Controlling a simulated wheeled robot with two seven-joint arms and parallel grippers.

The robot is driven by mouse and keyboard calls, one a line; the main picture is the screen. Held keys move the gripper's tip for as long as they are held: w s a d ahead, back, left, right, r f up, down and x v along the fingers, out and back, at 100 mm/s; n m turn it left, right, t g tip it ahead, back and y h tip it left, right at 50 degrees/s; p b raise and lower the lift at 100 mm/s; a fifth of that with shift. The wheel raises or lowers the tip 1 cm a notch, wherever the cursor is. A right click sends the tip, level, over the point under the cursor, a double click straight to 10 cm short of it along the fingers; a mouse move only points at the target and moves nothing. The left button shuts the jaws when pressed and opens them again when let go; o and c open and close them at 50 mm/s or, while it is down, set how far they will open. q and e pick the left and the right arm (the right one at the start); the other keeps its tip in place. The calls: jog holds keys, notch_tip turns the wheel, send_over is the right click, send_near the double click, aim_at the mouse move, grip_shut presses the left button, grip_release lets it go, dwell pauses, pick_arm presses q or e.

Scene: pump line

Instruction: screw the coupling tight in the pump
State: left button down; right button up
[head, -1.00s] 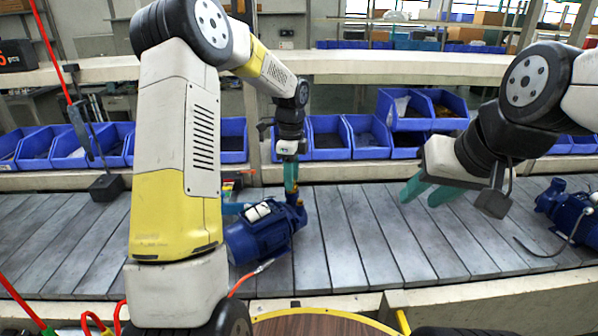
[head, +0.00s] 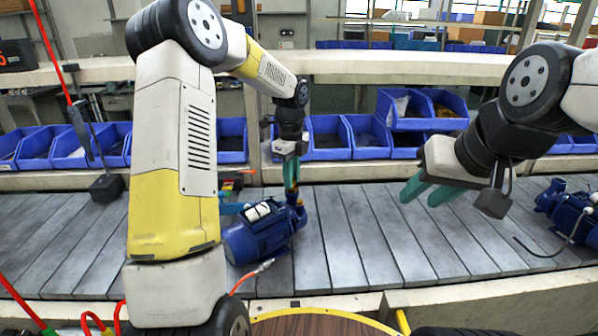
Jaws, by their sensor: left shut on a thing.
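A blue pump (head: 258,236) lies on the grey slatted conveyor, partly hidden behind my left arm. My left gripper (head: 291,180) points down at the pump's upper right end, its green fingers shut on the coupling, which is too small and covered to see clearly. Whether the coupling sits fully in the pump's opening cannot be told. My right gripper (head: 415,190) is open and empty above the conveyor to the right, its green fingers apart and touching nothing.
A second blue pump (head: 575,212) with a dark cable stands at the conveyor's right edge. Several blue bins (head: 368,137) line the shelf behind. A dark box (head: 106,187) hangs at the left. The conveyor (head: 370,240) is clear between the pumps.

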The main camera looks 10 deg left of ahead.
pick_arm(q)
jog(key=m, duration=0.3)
jog(key=shift+m, duration=0.3)
jog(key=shift+m, duration=1.6)
jog(key=m, duration=0.3)
jog(key=c, duration=1.3)
grip_release()
jog(key=shift+c, duration=0.2)
